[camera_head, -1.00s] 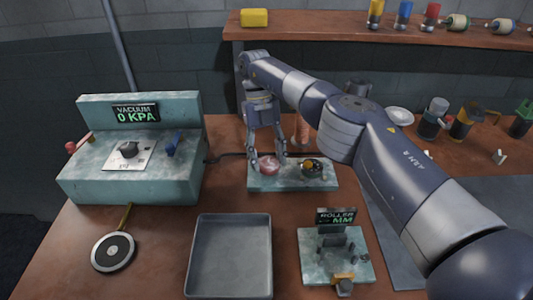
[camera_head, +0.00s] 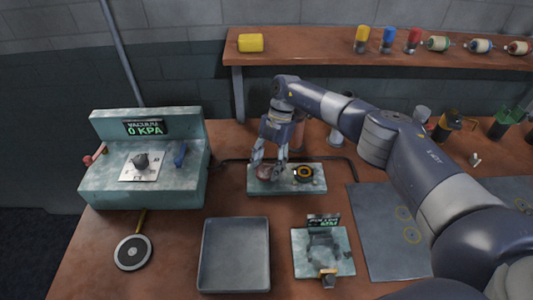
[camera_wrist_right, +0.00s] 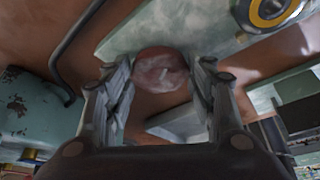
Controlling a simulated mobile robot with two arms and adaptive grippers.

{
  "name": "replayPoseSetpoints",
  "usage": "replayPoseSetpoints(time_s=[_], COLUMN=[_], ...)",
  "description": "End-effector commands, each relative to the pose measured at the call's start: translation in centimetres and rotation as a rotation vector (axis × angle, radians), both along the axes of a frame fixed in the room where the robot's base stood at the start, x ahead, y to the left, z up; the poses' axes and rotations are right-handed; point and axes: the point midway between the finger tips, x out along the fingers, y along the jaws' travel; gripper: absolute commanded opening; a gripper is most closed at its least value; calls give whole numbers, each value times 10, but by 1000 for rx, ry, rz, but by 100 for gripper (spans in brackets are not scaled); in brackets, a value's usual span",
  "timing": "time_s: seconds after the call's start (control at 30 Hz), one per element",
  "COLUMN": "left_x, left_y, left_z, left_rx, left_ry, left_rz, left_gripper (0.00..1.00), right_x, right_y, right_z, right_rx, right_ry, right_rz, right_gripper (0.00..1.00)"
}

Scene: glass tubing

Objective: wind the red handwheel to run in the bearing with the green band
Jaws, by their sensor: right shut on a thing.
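The red handwheel (camera_head: 264,172) is a round knob at the left of a small pale green plate (camera_head: 262,188). My right gripper (camera_head: 267,168) reaches down to it with its fingers on either side. In the right wrist view the handwheel (camera_wrist_right: 161,70) sits between the two fingers, and the grip is shut on it. A dark unit with a yellow ring (camera_head: 303,173) is on the same plate, right of the handwheel. A roller with a green band (camera_head: 437,43) lies on the shelf; I cannot tell if it is the bearing. My left gripper is not in view.
A teal vacuum unit (camera_head: 105,187) reading 0 KPA stands at the left. An empty grey tray (camera_head: 234,220) and a roller gauge (camera_head: 323,260) are in front. The shelf (camera_head: 330,62) holds coloured bottles and rollers. Cups stand at the right, beyond my right arm.

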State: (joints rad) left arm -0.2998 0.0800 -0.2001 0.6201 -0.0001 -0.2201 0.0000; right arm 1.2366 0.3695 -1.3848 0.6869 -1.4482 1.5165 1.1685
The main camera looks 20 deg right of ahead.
Motion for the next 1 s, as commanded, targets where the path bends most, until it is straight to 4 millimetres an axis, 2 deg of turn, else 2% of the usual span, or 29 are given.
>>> replayPoseSetpoints(time_s=[0.03,0.5,0.7,1.0], left_x=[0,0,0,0], left_y=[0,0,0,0], left_z=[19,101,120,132], left_rx=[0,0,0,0], left_ry=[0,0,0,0], left_rz=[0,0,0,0], left_gripper=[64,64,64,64], right_x=[-2,-7,-7,-8], right_y=[-1,-3,-3,-3], right_z=[8,7,4,1], right_rx=[0,-2,-3,-2], right_ry=[2,4,2,1], right_rz=[-47,-484,-636,-780], right_gripper=[27,27,27,27])
